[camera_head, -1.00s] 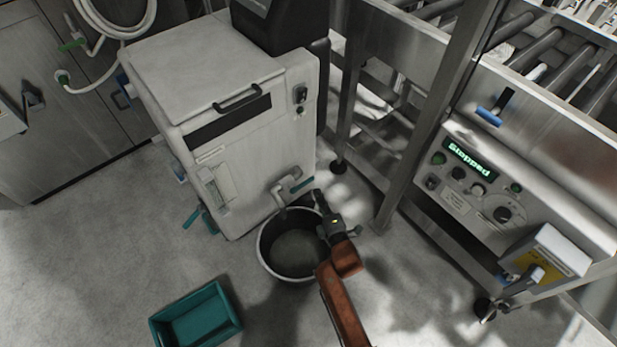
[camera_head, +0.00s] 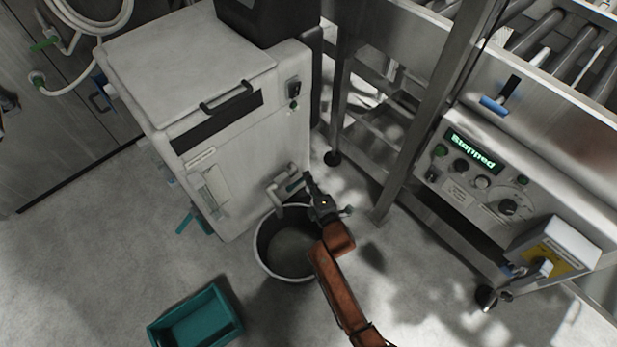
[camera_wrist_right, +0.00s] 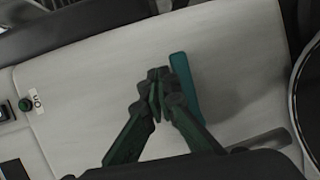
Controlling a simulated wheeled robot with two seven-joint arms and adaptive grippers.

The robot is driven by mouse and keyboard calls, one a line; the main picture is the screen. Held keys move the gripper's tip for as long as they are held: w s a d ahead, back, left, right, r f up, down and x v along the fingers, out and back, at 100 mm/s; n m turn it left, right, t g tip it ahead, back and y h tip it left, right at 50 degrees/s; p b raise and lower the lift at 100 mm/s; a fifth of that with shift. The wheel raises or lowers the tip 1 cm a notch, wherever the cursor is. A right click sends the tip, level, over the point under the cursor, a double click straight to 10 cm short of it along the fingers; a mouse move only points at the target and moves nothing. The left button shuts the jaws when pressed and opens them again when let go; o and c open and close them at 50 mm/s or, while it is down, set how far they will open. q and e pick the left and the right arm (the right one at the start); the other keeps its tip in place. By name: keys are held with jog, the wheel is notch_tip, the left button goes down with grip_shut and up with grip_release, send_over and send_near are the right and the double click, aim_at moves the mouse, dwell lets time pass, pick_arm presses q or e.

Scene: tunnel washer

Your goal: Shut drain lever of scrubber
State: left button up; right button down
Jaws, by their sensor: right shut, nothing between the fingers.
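The scrubber (camera_head: 233,150) is a pale box-shaped machine left of centre in the head view. Its drain pipe (camera_head: 279,194) comes out low on the front, above a bucket. The teal drain lever (camera_head: 294,184) sits on that pipe, its outer end close to my fingers. The lever also shows in the right wrist view (camera_wrist_right: 184,88) as a teal bar. My right gripper (camera_head: 308,180) is shut and empty, right beside the lever. In the wrist view its fingertips (camera_wrist_right: 159,76) are just left of the bar; I cannot tell whether they touch. My left gripper is not in view.
The round bucket (camera_head: 262,258) stands under the pipe and my right forearm. A teal crate (camera_head: 160,335) lies on the floor in front. A steel frame leg (camera_head: 398,185) and a control panel reading "Stopped" (camera_head: 473,151) stand to the right.

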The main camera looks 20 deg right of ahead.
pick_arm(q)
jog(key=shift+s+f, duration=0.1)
pick_arm(e)
jog(key=shift+f, duration=0.1)
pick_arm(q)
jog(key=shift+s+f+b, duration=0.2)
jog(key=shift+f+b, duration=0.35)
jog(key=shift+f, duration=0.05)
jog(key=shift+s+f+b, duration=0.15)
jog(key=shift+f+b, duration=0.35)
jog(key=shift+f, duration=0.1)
pick_arm(e)
notch_tip(320, 180, down, 4)
jog(key=shift+s+r, duration=0.1)
jog(key=shift+r, duration=0.15)
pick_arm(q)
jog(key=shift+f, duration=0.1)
pick_arm(e)
jog(key=shift+f, duration=0.15)
